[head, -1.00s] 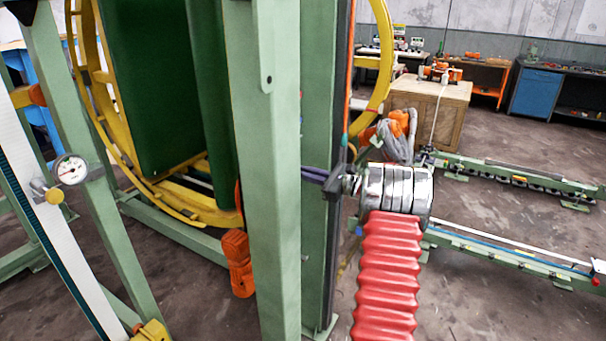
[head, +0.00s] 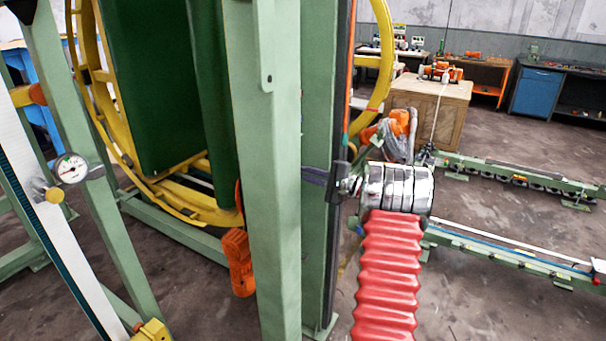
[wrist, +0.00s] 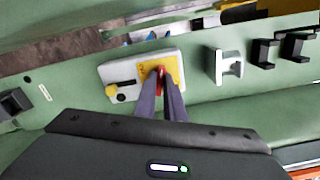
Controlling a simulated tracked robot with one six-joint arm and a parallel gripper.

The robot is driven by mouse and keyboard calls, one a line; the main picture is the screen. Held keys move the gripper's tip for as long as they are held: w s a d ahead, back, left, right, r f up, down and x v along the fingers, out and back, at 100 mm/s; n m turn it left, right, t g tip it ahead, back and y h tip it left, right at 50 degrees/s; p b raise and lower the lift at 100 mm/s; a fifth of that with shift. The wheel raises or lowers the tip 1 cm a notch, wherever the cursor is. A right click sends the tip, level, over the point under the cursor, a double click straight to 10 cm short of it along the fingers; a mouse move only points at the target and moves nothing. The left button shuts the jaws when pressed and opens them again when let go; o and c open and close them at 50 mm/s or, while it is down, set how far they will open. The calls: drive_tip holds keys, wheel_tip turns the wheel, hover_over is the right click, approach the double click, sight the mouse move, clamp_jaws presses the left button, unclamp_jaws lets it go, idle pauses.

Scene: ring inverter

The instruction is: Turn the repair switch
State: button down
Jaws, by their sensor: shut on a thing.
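The switch box (wrist: 141,74) is a pale plate on a green beam in the wrist view. It has a red switch (wrist: 161,70) on a yellow patch at its right. My gripper (wrist: 160,81) has its dark purple fingers closed around the red switch, and they hide much of it. The switch's exact angle cannot be told. In the head view my gripper's fingers (head: 315,176) reach left behind the green post, so the tips and the switch are hidden there.
A black and yellow knob (wrist: 121,90) sits at the box's left. A white bracket (wrist: 229,67) and black brackets (wrist: 264,53) stick out to the right. The green post (head: 270,170) stands close to my gripper in the head view.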

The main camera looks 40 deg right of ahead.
drive_tip(key=shift+a+f+n, duration=0.15)
drive_tip(key=shift+n, duration=0.85)
drive_tip(key=shift+a+f+n, duration=0.1)
drive_tip(key=shift+f+n, duration=0.05)
drive_tip(key=shift+n, duration=0.85)
drive_tip(key=c, duration=1.8)
unclamp_jaws()
drive_tip(key=shift+d, duration=0.1)
drive_tip(key=shift+c, duration=0.2)
drive_tip(key=shift+r, duration=0.1)
drive_tip(key=v, duration=1.4)
drive_tip(key=shift+w, duration=0.1)
